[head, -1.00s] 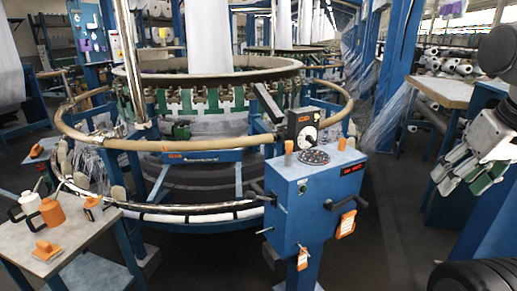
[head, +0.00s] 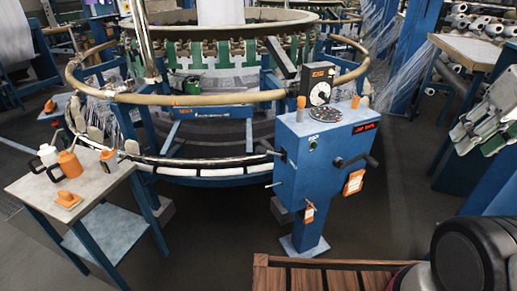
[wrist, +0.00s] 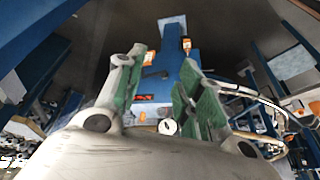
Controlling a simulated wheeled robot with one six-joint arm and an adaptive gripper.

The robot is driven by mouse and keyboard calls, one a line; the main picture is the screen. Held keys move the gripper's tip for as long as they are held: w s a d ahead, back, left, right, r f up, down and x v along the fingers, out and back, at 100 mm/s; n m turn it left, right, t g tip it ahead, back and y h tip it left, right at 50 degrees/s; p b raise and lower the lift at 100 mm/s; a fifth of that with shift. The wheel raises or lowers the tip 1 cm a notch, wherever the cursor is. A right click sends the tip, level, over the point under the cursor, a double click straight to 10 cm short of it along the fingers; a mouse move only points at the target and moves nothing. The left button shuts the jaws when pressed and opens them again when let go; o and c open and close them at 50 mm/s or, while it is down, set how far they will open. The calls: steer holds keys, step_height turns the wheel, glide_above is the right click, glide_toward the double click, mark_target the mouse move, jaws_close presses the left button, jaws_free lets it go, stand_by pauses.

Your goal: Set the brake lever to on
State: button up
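A blue control box (head: 320,165) stands on a post in front of the loom. A black-handled lever (head: 355,161) sticks out of its front face to the right, with an orange tag (head: 354,182) below. Another dark-gripped lever (head: 271,149) sticks out from its left side, and a thin rod (head: 273,184) sits lower. I cannot tell which is the brake lever; the tags are too small to read. My gripper (head: 483,118) is at the right, well apart from the box. In the wrist view my gripper (wrist: 160,88) is open and empty, with the box (wrist: 178,62) beyond its fingers.
A small table (head: 95,175) with bottles and orange items stands at the left. The loom's ring rail (head: 200,99) curves behind the box. A slatted wooden surface (head: 330,275) is at the bottom. Dark floor is clear around the post's right side.

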steer(key=f+g, duration=0.1)
steer(key=f, duration=0.1)
steer(key=w+a+f+n+g, duration=0.1)
steer(key=f, duration=0.1)
steer(key=w+a+f+g, duration=0.1)
steer(key=f, duration=0.1)
steer(key=shift+w+a+n, duration=0.2)
steer(key=shift+n, duration=0.1)
jaws_close()
steer(key=w+a+f+n+t+y, duration=0.1)
steer(key=w+a+f, duration=0.5)
steer(key=w+f, duration=0.25)
steer(key=w+a+f+n+t, duration=0.1)
steer(key=w+a+f+n, duration=0.1)
steer(key=w+a+f, duration=0.55)
steer(key=w+a+f+t+y, duration=0.3)
steer(key=w+a+y, duration=0.1)
steer(key=w+a, duration=0.35)
steer(key=w+a+r+m+t+y, duration=0.2)
steer(key=a+r+y, duration=0.2)
steer(key=a+r, duration=0.2)
steer(key=shift+w+r, duration=0.2)
steer(key=shift+r, duration=0.7)
